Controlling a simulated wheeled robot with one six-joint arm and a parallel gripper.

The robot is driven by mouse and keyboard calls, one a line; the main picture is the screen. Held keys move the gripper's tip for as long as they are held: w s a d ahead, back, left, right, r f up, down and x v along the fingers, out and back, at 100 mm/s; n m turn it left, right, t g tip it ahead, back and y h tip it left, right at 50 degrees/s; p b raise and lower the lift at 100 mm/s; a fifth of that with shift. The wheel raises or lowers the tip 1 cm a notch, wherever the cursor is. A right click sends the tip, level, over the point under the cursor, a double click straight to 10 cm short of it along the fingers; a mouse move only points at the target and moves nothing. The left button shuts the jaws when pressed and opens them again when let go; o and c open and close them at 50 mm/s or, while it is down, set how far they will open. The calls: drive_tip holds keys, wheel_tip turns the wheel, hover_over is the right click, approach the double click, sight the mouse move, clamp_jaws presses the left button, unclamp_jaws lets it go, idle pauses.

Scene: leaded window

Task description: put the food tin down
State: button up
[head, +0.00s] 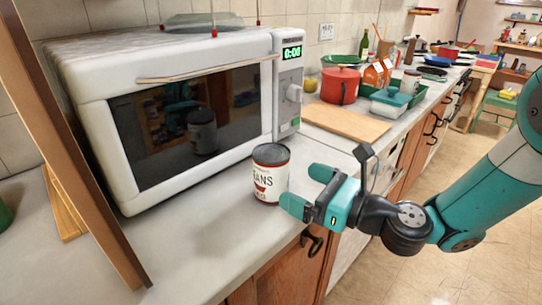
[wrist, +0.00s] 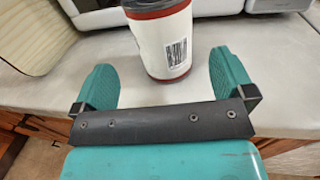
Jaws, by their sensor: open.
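The food tin (head: 270,175), with a white "BEANS" label and dark red bands, stands upright on the grey counter (head: 215,235) in front of the microwave. My gripper (head: 308,190) is open just to the right of the tin in the head view. In the wrist view the tin (wrist: 162,45) shows its barcode side between and beyond the two teal fingers (wrist: 162,85). A gap shows on each side of it, and the fingers do not hold it. The tin's lower edge shows resting on the counter.
A white microwave (head: 180,110) stands behind the tin. A wooden board (head: 345,122) lies to its right, with a red pot (head: 340,86) and green trays (head: 390,100) beyond. A brown upright panel (head: 75,150) stands at the left. The counter's front edge is close to the tin.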

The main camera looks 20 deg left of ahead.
sight(287, 176)
drive_tip(key=shift+w+a, duration=0.15)
drive_tip(key=shift+a, duration=0.5)
drive_tip(key=p+x, duration=0.2)
drive_tip(key=x, duration=0.3)
drive_tip(key=shift+w, duration=0.2)
drive_tip(key=shift+c, duration=0.5)
drive_tip(key=shift+r, duration=0.15)
drive_tip(key=c, duration=1.2)
